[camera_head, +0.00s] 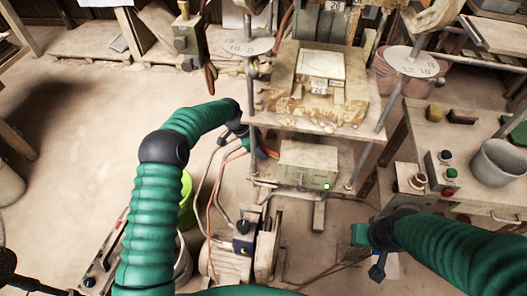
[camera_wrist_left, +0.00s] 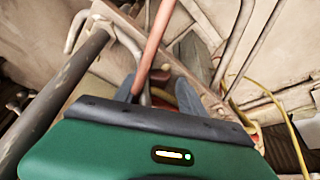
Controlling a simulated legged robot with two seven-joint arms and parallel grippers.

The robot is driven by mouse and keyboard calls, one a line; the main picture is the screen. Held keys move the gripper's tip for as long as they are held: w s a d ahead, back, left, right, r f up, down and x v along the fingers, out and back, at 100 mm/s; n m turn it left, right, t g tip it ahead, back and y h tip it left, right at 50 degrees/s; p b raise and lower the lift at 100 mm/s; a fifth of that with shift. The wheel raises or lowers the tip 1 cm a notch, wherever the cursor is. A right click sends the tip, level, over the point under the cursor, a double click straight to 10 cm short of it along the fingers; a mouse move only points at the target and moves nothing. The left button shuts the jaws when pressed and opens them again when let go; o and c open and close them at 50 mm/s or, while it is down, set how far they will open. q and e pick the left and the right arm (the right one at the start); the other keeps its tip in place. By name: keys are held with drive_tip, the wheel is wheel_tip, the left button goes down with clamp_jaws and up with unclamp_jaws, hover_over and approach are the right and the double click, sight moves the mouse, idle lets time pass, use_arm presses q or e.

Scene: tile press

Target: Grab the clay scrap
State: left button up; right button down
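A wooden press bed (camera_head: 280,90) holds a pale square tile (camera_head: 322,64). Crumbly tan clay scrap (camera_head: 300,112) lies along the front edge of the bed. My left gripper (camera_head: 250,138) is beside the press's left post, lower than the clay and apart from it. In the left wrist view its two blue-grey fingers (camera_wrist_left: 158,92) stand apart, with an orange hose passing across the gap. No clay shows between them. My right gripper (camera_head: 368,245) is low at the right of the press, its fingers too unclear to read.
Metal posts (camera_head: 252,88) flank the press, with hoses (camera_head: 212,200) hanging at its left. A grey box (camera_head: 307,163) sits under the bed. A motor (camera_head: 230,255) stands in front. A bench with a grey bucket (camera_head: 498,163) is at right. Floor at far left is clear.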

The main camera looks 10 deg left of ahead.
use_arm(q)
drive_tip(key=shift+d, duration=0.2)
clamp_jaws()
drive_tip(key=shift+a+r, duration=0.1)
